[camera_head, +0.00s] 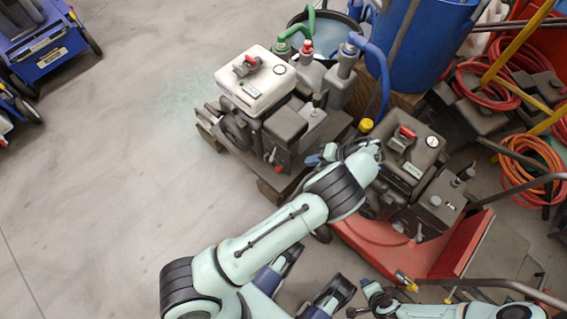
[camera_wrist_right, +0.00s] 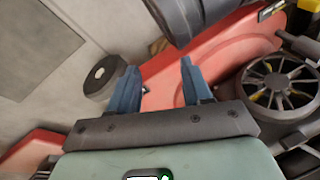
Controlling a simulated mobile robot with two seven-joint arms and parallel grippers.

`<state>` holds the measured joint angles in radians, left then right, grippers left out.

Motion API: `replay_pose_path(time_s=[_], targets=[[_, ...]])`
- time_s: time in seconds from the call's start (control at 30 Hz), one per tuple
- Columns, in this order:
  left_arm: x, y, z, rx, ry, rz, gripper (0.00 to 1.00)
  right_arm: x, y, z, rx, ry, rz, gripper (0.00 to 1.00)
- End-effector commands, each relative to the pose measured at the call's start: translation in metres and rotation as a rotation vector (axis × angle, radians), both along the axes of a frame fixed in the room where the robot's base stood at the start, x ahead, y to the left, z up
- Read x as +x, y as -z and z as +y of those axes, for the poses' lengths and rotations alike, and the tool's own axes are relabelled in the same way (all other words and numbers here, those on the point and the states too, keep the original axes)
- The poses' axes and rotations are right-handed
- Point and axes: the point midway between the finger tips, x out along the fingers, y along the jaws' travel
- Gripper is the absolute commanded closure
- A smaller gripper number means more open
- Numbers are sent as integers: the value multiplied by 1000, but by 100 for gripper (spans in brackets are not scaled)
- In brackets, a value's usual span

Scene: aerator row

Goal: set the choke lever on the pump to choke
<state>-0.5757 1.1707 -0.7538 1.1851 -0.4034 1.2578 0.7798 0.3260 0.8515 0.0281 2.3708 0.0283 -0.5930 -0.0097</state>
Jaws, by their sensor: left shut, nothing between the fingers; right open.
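The pump (camera_head: 288,128) with a white tank (camera_head: 256,82) stands on a pallet at upper centre in the head view. A small red-tipped lever (camera_head: 272,156) shows on its front side; I cannot tell whether it is the choke lever or how it is set. My left gripper (camera_head: 314,159) is shut and empty, with its blue tips close to the pump's right front side. I cannot tell whether they touch it. My right gripper (camera_wrist_right: 160,87) is open and empty in the right wrist view, above the floor and a red deck.
A second engine machine (camera_head: 418,145) with a dark tank stands right of the pump, by a red cart deck (camera_head: 385,246). A blue barrel (camera_head: 425,45) and coiled red hoses (camera_head: 490,90) crowd the back right. The floor (camera_head: 130,170) at left is clear.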

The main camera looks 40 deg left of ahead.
Motion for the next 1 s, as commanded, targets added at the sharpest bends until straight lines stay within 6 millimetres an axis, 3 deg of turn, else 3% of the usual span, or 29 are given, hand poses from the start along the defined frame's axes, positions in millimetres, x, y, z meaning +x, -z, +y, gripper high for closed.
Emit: replay_pose_path(time_s=[0.47, 0.93, 1.0], targets=[[-2, 3, 5, 7, -3, -1, 100, -1, 1, -1, 0, 1, 4, 51], [-27, 67, 69, 6, -4, 1, 100, -25, 25, -4, 4, 5, 87, 51], [-30, 66, 80, 7, -5, -1, 100, -27, 26, -4, 4, 6, 94, 51]])
